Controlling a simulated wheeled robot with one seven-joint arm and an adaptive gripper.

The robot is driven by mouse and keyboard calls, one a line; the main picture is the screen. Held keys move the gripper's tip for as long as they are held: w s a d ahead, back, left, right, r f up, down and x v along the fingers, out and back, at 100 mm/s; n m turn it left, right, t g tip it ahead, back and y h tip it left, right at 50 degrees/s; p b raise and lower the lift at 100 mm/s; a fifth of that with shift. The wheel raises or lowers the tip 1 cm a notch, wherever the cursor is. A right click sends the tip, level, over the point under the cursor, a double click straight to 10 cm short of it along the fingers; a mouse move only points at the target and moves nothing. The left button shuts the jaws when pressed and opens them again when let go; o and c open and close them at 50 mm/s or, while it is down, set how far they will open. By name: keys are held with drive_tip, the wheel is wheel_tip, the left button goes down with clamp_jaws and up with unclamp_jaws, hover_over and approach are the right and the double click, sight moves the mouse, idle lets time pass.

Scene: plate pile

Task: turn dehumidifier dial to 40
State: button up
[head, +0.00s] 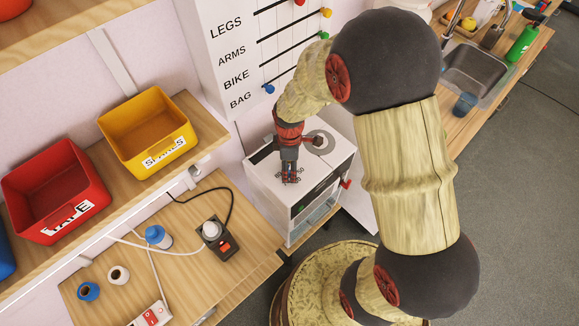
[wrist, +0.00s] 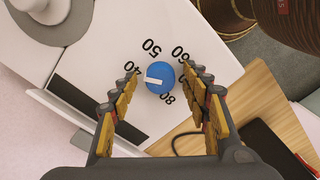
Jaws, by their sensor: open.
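The dehumidifier is a white box (head: 265,181) below the wall board. Its round blue dial (wrist: 160,77) shows in the wrist view, on the white top. Black numbers 40, 50, 60 and 80 ring the dial. The white pointer strip on the dial lies to the left of its middle, pointing roughly toward the 40 side; I cannot tell its exact alignment. My gripper (wrist: 163,98) is open, its two fingers on either side of the dial with visible gaps. In the head view my gripper (head: 290,178) points down over the top and mostly hides the dial.
A grey ring-shaped part (head: 320,142) lies on the box top behind my gripper. Yellow (head: 150,130) and red bins (head: 55,190) stand on the shelf.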

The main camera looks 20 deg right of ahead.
drive_tip(key=shift+r, duration=0.1)
wheel_tip(320, 180, up, 12)
idle(0.5)
idle(0.4)
